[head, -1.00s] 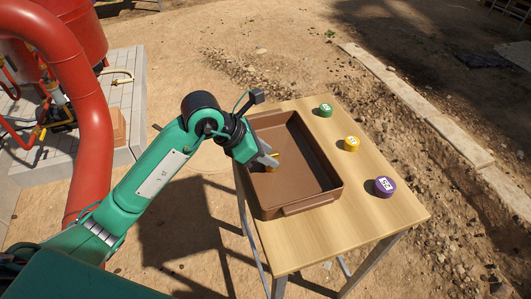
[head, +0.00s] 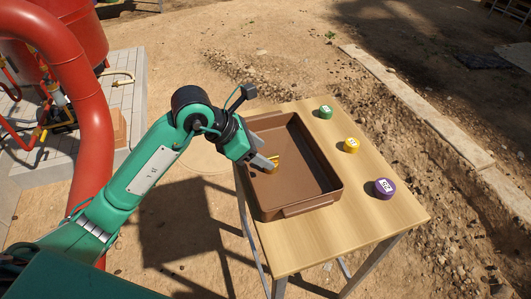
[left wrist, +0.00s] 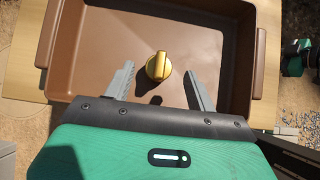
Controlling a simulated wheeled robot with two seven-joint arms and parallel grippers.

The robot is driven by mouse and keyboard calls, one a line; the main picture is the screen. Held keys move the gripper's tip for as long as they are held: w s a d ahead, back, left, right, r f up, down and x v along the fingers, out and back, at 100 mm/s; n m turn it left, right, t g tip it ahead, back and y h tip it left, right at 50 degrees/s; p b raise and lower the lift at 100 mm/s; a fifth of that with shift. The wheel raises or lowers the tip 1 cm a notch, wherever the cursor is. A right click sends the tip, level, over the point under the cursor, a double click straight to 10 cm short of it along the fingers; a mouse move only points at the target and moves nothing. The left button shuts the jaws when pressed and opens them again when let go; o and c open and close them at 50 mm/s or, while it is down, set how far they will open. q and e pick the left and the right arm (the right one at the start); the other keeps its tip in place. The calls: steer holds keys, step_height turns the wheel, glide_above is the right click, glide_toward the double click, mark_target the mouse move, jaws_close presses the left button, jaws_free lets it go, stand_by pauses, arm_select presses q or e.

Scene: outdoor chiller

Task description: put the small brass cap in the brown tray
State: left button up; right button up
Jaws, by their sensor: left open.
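The small brass cap (head: 274,165), round with a raised ridge across its top, is inside the brown tray (head: 318,207), towards its left side. The left wrist view shows the cap (left wrist: 158,66) against the tray floor (left wrist: 205,45), between and slightly beyond my fingertips. A dark shadow lies close to it; I cannot tell whether it rests fully on the floor. My left gripper (head: 268,151) is open over the tray, and in the left wrist view its fingers (left wrist: 161,76) stand apart with a gap on each side of the cap. My right gripper is not in view.
The tray stands on a wooden table (head: 345,233). A green cap (head: 326,112), a yellow cap (head: 351,145) and a purple cap (head: 384,188) stand along the table's right side. Red pipework (head: 92,130) rises at the left.

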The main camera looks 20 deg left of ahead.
arm_select(q)
steer(key=v, duration=0.9)
steer(key=shift+s+a+r, duration=0.15)
steer(key=shift+r, duration=0.05)
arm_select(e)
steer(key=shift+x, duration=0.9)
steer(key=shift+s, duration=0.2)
